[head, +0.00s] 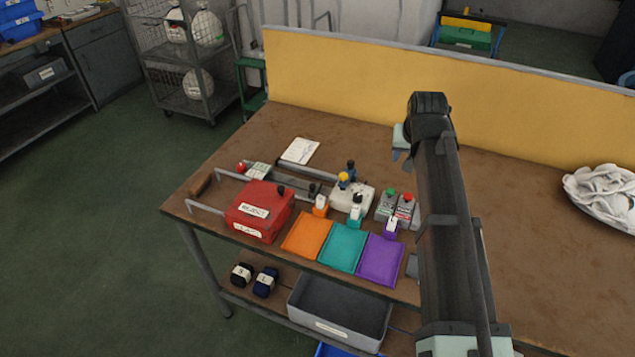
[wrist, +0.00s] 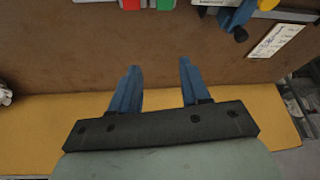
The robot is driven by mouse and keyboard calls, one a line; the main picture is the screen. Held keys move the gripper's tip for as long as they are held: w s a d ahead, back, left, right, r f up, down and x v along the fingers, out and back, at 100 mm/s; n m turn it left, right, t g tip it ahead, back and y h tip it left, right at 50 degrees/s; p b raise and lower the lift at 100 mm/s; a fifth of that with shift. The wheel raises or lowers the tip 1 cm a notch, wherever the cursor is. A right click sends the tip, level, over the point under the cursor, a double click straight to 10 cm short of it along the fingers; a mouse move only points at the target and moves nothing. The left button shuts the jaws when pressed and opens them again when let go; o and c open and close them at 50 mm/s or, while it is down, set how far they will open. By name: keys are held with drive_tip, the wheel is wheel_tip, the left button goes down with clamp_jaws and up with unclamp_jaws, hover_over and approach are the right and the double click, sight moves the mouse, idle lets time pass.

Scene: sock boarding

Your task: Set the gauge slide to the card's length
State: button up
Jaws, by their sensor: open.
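A white card (head: 300,150) with print lies flat on the table behind a long grey rail. That blue piece also shows at the top of the wrist view (wrist: 234,18). Which part is the slide, and its reading, I cannot tell. My gripper (wrist: 159,78) is open and empty above bare table, apart from the card and rail; in the head view (head: 402,155) it is partly hidden.
A red box (head: 262,210) stands front left. Orange (head: 307,236), teal (head: 343,247) and purple (head: 380,260) trays line the front. A white block with a yellow knob (head: 350,197) and a green-and-red button box (head: 398,208) stand behind them. A yellow panel (head: 500,120) bounds the back.

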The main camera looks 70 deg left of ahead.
drive_tip(key=s+a+r+n+g, duration=0.1)
drive_tip(key=s+a+n, duration=0.2)
drive_tip(key=s, duration=0.8)
drive_tip(key=s+a+n+g, duration=0.1)
drive_tip(key=s+a+n, duration=0.15)
drive_tip(key=s, duration=0.75)
approach(312, 185)
drive_tip(key=x, duration=0.8)
drive_tip(key=shift+d, duration=0.15)
drive_tip(key=shift+c, duration=0.2)
clamp_jaws()
